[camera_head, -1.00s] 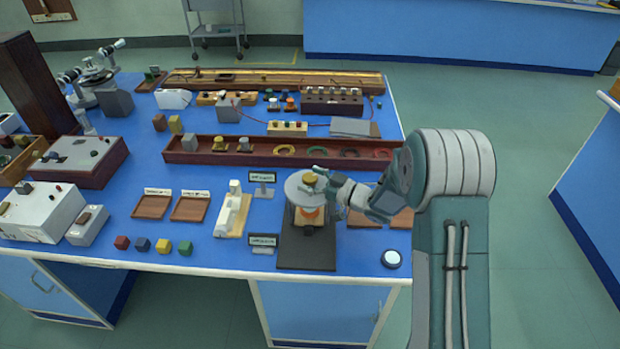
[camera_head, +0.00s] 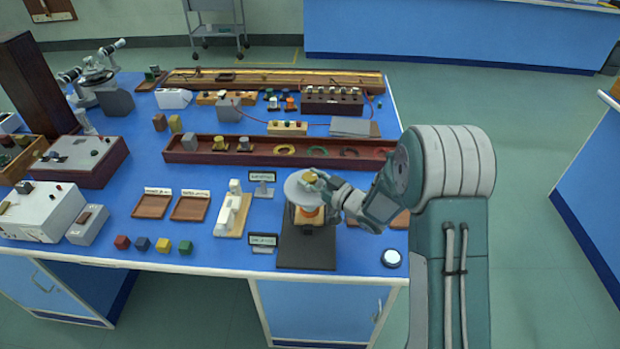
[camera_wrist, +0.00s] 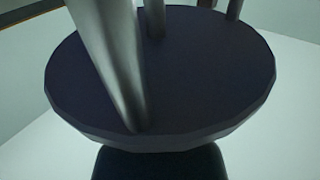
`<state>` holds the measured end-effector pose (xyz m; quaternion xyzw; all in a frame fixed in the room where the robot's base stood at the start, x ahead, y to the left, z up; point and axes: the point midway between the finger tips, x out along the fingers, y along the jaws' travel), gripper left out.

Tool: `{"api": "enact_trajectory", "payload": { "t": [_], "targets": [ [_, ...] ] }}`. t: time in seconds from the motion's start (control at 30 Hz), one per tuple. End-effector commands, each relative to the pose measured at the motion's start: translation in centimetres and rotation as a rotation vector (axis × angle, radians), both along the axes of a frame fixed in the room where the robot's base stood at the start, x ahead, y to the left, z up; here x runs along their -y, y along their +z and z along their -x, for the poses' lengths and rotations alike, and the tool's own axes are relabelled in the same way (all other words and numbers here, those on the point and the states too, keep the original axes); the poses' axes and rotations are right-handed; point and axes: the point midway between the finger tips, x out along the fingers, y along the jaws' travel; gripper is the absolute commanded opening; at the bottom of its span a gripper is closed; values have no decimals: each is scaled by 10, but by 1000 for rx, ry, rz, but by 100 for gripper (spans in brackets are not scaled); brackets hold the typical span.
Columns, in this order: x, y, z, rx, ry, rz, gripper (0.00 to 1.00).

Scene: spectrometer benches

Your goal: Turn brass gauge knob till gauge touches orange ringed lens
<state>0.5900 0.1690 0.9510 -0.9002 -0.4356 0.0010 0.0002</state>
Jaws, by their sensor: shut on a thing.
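The brass knob (camera_head: 309,177) sits on top of the gauge's pale round disc (camera_head: 293,190), on the near right of the blue bench. My gripper (camera_head: 313,179) reaches in from the right and is shut on the knob. Below the disc an orange, ring-like part (camera_head: 306,212) shows, apparently the orange-ringed lens, on a stand with a dark base plate (camera_head: 306,256). The gauge's tip is hidden, so I cannot tell whether it touches the lens. The wrist view shows a dark round plate (camera_wrist: 200,75) and grey rods, which I cannot identify.
Small signs (camera_head: 262,177) and a white device (camera_head: 233,209) stand left of the gauge. A long reddish rail tray (camera_head: 205,157) lies behind it. Brown trays, partly hidden by my arm, lie to the right. A white round button (camera_head: 391,258) is at the front right corner.

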Motion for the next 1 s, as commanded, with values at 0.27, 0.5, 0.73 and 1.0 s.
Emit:
{"api": "enact_trajectory", "payload": {
  "t": [0.27,0.5,0.73,1.0],
  "targets": [
    [-2,1,1,0,-241,2,7],
    [-4,1,1,2,-453,1,7],
    [-5,1,1,2,-656,0,7],
    [-6,1,0,2,-896,-1,7]
  ]
}}
